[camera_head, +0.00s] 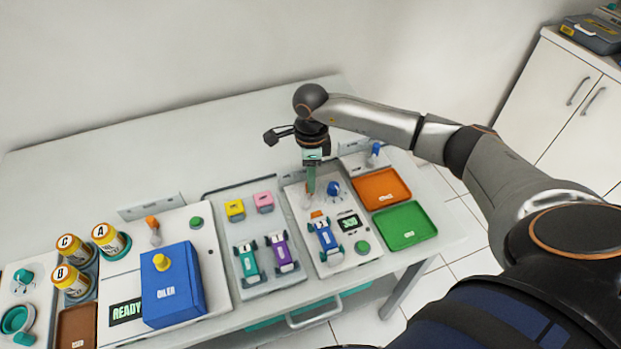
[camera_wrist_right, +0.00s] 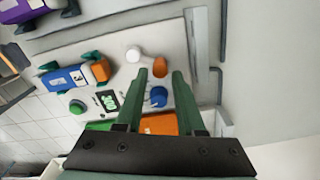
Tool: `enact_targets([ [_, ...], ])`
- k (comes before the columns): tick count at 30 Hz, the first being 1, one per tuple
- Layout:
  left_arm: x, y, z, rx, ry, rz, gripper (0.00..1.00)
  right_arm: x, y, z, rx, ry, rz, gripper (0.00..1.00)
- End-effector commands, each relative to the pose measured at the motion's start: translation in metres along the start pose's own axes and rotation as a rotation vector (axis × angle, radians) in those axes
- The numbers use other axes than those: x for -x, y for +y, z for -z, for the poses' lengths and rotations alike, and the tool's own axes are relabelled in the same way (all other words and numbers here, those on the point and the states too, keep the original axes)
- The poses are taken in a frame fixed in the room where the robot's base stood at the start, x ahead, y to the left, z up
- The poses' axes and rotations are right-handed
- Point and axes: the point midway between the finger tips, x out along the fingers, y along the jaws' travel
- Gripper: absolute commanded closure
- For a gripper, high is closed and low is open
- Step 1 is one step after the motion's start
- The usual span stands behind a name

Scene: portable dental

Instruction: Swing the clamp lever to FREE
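The clamp lever looks to be the white arm with a round white base (camera_wrist_right: 133,54) and an orange knob (camera_wrist_right: 160,67) in the right wrist view. In the head view its pale part (camera_head: 306,202) shows beside my fingers, and the rest is largely hidden. My right gripper (camera_head: 310,189) points down over this panel. In the right wrist view its green fingers (camera_wrist_right: 160,75) are apart, with the orange knob framed between their tips. I cannot tell whether they touch it. No FREE marking is legible. My left gripper is not in view.
A blue knob (camera_head: 333,188), a lit display (camera_head: 348,222), a green button (camera_head: 362,247) and a blue toy car (camera_head: 325,240) crowd the same panel. Orange (camera_head: 365,196) and green (camera_head: 407,238) trays lie right. A blue oiler box (camera_head: 172,285) stands left. The table's back is clear.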

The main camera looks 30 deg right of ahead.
Motion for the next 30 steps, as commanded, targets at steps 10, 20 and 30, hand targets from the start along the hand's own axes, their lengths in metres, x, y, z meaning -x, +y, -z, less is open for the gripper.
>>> enact_targets([
  [10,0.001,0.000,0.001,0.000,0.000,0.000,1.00,-0.017,0.000,0.000,0.000,0.000,0.000,0.62],
  [20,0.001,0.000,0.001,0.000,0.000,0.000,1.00,-0.017,0.000,0.000,0.000,0.000,0.000,0.83],
  [30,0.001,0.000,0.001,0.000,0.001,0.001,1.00,-0.016,0.000,-0.001,0.000,-0.001,0.000,1.00],
])
